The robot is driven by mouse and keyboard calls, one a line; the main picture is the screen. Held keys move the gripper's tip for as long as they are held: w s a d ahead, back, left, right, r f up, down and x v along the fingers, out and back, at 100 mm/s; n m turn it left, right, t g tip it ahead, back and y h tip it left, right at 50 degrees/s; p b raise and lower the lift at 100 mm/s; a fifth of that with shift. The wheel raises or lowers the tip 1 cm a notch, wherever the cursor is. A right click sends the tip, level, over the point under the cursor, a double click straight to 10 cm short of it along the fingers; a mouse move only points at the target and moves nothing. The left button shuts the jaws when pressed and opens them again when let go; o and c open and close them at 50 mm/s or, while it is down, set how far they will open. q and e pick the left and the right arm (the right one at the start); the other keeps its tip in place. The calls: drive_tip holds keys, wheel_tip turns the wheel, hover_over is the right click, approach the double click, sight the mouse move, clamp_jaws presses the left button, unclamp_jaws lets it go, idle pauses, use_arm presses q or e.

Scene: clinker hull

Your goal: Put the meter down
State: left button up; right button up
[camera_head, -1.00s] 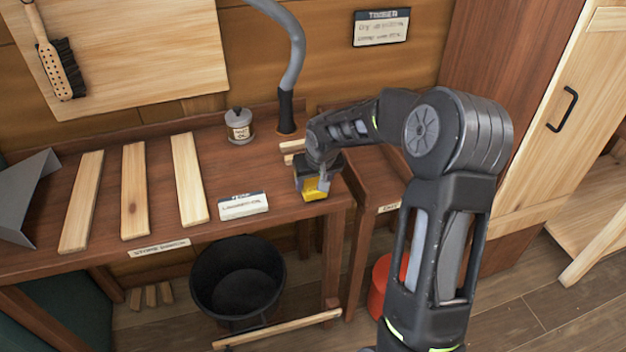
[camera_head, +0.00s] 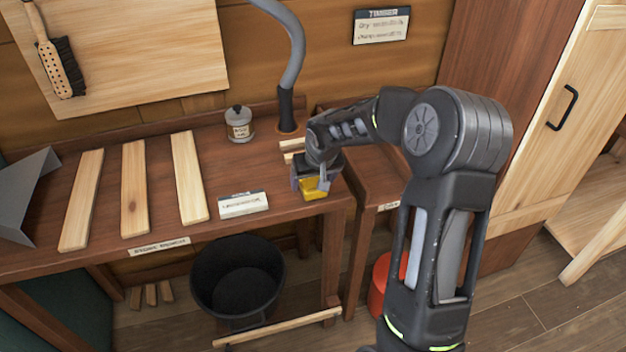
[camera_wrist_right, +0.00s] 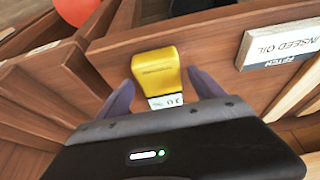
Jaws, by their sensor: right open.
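The yellow meter (camera_head: 314,188) is at the right end of the wooden bench, near its front edge. In the right wrist view the meter (camera_wrist_right: 155,72) shows its yellow body and a small pale display with dark digits. My right gripper (camera_head: 316,184) is over the meter. In the right wrist view the fingers of my right gripper (camera_wrist_right: 160,88) stand apart on either side of the meter, with gaps beside it. The gripper hides part of the meter in the head view. My left gripper is out of view.
Three pale planks (camera_head: 134,190) lie on the bench (camera_head: 225,170) to the left. A white sign block (camera_head: 243,204), a lidded jar (camera_head: 239,124) and a grey hose (camera_head: 287,100) are nearby. A black bucket (camera_head: 238,280) stands below, and a red container (camera_head: 381,284) sits right.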

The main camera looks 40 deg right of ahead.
drive_tip(key=b+v, duration=0.1)
drive_tip(key=v, duration=1.1)
